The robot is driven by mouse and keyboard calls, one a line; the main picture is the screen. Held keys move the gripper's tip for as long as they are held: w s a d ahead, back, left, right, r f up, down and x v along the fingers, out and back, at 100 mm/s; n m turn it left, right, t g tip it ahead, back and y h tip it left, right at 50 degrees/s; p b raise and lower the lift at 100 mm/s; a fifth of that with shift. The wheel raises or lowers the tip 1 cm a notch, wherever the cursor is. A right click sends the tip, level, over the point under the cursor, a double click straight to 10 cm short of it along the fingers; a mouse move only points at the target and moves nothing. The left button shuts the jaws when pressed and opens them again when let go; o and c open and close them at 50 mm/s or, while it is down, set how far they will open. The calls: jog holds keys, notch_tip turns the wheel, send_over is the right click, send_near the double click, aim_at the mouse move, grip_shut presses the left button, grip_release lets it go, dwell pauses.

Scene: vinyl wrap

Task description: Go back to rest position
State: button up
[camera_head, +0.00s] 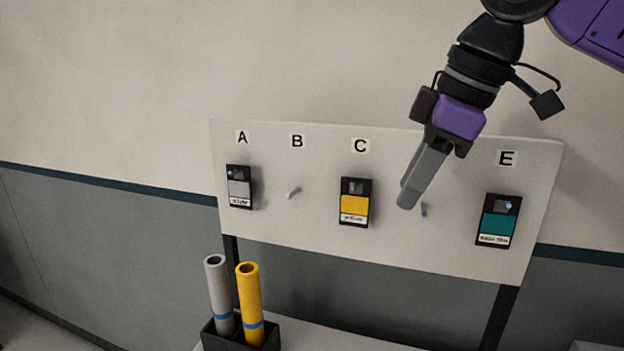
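My gripper (408,198) hangs down from the upper right, in front of the white board (320,245) between C and E. Its grey fingers overlap in this view, so I cannot tell whether they are open or shut. No held object shows at the fingertips. The gripper hides the part of the board where a label between C and E could be. A small peg (424,210) shows just right of the fingertips; I cannot tell how far apart they are in depth.
A grey swatch card (239,188) hangs under A, a yellow card (354,204) under C, a teal card (498,225) under E. A bare peg (293,193) is under B. A black holder (240,339) with grey and yellow rolls stands lower left. Open wall is upper left.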

jog(key=w+a+r+m+t+y, duration=0.2)
jog(key=w+a+r+t+y, duration=0.1)
jog(key=w+a+t+y, duration=0.6)
jog(key=s+d+f+m+t+h+b, duration=0.1)
jog(key=s+d+f+m+t+h, duration=0.5)
jog(key=s+f+m, duration=0.4)
jog(key=s+d+f+m+t+h+b, duration=0.1)
jog(key=s+d+f+m+t+h, duration=0.5)
jog(key=f, duration=0.6)
jog(key=s+d+f+n+g, duration=0.1)
jog(key=s+f+g, duration=0.2)
jog(key=s+f, duration=0.4)
jog(key=s+d+f+n+g+b, duration=0.1)
jog(key=s+f+g, duration=0.2)
jog(key=s+f, duration=0.4)
jog(key=s+d+f+n+g, duration=0.1)
jog(key=s+f, duration=0.6)
jog(key=s, duration=1.2)
jog(key=n+g, duration=0.1)
jog(key=g, duration=0.1)
jog(key=shift+s+d+f+g+b, duration=0.15)
jog(key=shift+s+g+b, duration=0.15)
jog(key=shift+s+b, duration=0.05)
